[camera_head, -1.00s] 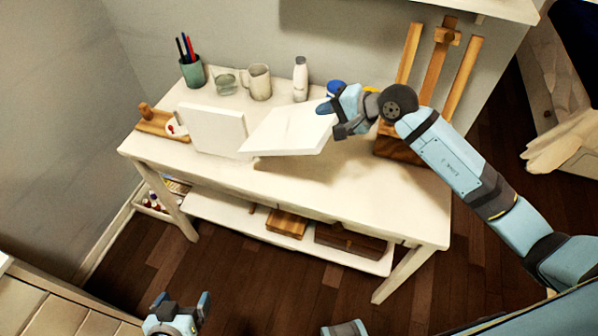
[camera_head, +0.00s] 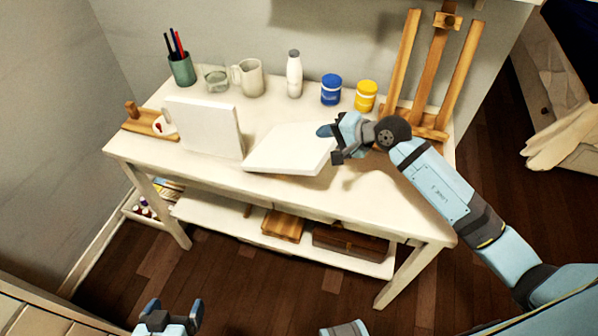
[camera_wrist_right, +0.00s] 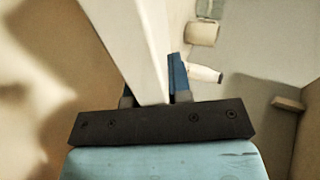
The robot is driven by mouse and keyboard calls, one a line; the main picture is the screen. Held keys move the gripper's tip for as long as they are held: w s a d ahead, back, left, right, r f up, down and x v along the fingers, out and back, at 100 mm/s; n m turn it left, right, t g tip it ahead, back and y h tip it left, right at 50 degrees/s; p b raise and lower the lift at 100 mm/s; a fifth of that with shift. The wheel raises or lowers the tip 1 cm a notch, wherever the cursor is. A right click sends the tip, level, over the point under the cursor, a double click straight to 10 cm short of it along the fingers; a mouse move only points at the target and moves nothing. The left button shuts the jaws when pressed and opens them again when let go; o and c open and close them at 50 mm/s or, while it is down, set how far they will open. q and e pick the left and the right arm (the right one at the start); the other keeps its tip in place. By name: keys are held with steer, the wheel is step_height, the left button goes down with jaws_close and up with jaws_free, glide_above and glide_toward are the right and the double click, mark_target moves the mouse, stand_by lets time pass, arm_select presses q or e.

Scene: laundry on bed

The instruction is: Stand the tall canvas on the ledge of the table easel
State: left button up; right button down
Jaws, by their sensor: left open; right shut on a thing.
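A white canvas (camera_head: 290,148) is held flat and slightly tilted over the middle of the table. My right gripper (camera_head: 338,140) is shut on its right edge. In the right wrist view the white canvas (camera_wrist_right: 140,45) runs up from between my right gripper's fingers (camera_wrist_right: 155,98). I cannot tell whether the canvas touches the tabletop. A second white canvas (camera_head: 205,127) stands upright to its left. The wooden table easel (camera_head: 430,65) stands at the back right, its ledge (camera_head: 428,132) empty where visible. My left gripper (camera_head: 170,315) is open and empty, low at the front.
Along the back stand a pen cup (camera_head: 182,70), a glass (camera_head: 215,78), a mug (camera_head: 248,78), a white bottle (camera_head: 294,75), a blue jar (camera_head: 331,90) and a yellow jar (camera_head: 366,96). The front right tabletop (camera_head: 400,205) is clear.

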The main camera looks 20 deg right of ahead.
steer(key=shift+f, duration=0.45)
steer(key=c, duration=1.2)
jaws_free()
steer(key=shift+d, duration=0.1)
steer(key=v, duration=0.8)
steer(key=shift+r+p, duration=0.1)
steer(key=shift+p, duration=0.2)
